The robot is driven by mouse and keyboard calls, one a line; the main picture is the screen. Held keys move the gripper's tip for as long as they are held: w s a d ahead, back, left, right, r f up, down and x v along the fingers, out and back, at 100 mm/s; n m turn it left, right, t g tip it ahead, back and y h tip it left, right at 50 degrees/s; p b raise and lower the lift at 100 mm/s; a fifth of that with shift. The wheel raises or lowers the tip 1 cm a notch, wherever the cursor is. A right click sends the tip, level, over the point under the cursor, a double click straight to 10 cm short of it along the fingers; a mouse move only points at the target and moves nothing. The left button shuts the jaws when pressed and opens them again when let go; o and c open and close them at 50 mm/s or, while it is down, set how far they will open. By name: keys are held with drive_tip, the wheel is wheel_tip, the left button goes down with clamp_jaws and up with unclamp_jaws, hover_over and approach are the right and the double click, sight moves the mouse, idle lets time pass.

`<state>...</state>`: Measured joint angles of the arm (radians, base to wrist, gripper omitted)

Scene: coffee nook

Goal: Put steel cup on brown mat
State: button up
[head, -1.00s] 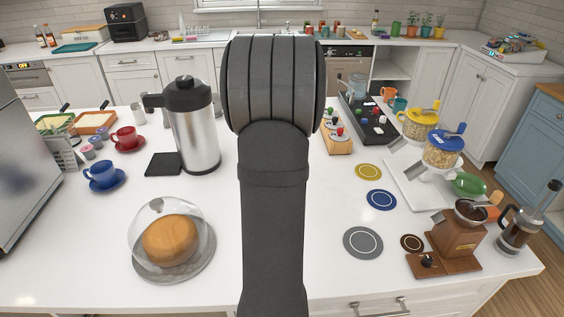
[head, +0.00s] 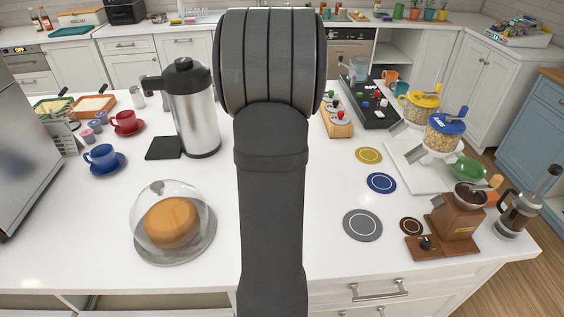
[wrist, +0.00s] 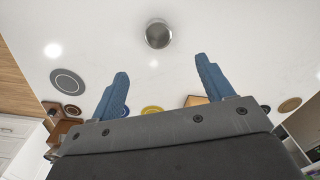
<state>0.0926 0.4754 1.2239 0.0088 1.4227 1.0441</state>
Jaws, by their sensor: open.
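The steel cup (wrist: 159,34) stands on the white counter in the wrist view, beyond and between my fingertips. It is hidden behind my arm in the head view. My gripper (wrist: 161,65) is open with nothing between its blue fingers, apart from the cup.
A domed cake (head: 172,222) and a large steel jug (head: 195,115) stand left of my arm.

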wheel_tip(320, 180, down, 11)
drive_tip(key=m, duration=0.2)
drive_tip(key=shift+w+m, duration=0.1)
drive_tip(key=shift+m, duration=0.3)
drive_tip(key=f, duration=0.4)
drive_tip(key=shift+d, duration=0.25)
drive_tip(key=shift+f, duration=0.7)
drive_tip(key=c, duration=1.1)
drive_tip(key=shift+r, duration=0.1)
